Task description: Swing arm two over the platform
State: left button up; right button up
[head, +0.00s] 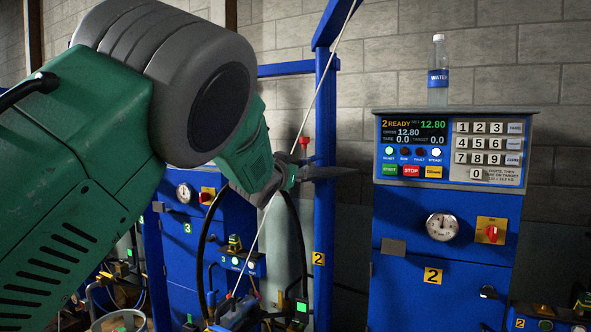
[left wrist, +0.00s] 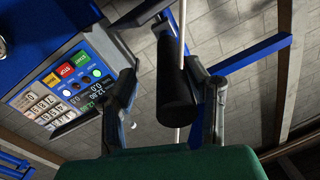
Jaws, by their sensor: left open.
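My left gripper (head: 305,174) is at the end of my green arm, in front of the blue post marked 2 (head: 325,130). In the left wrist view, its fingers (left wrist: 172,84) are spread, with a black cylindrical grip (left wrist: 179,108) between them. Both fingers appear clear of the grip. A thin pale line (head: 325,83) runs diagonally past the gripper; it also shows at the grip in the left wrist view (left wrist: 183,22). A blue overhead beam (head: 333,22) is partly visible at the top. I cannot make out the platform clearly. My right gripper is out of view.
Console two (head: 412,150) stands at the right, reading "2 READY", with a water bottle (head: 438,75) on top. A grey cylinder (head: 283,240) and black hoses crowd below the gripper. Station three (head: 180,255) is behind my arm.

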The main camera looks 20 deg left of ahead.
pick_arm(q)
jog(key=shift+s+a+f, duration=0.1)
jog(key=shift+a, duration=0.25)
jog(key=shift+s+a, duration=0.1)
jog(key=shift+s, duration=0.15)
jog(key=s+d, duration=0.1)
jog(key=s, duration=1)
jog(key=shift+d, duration=0.2)
jog(key=shift+s, duration=0.1)
jog(key=shift+f, duration=0.1)
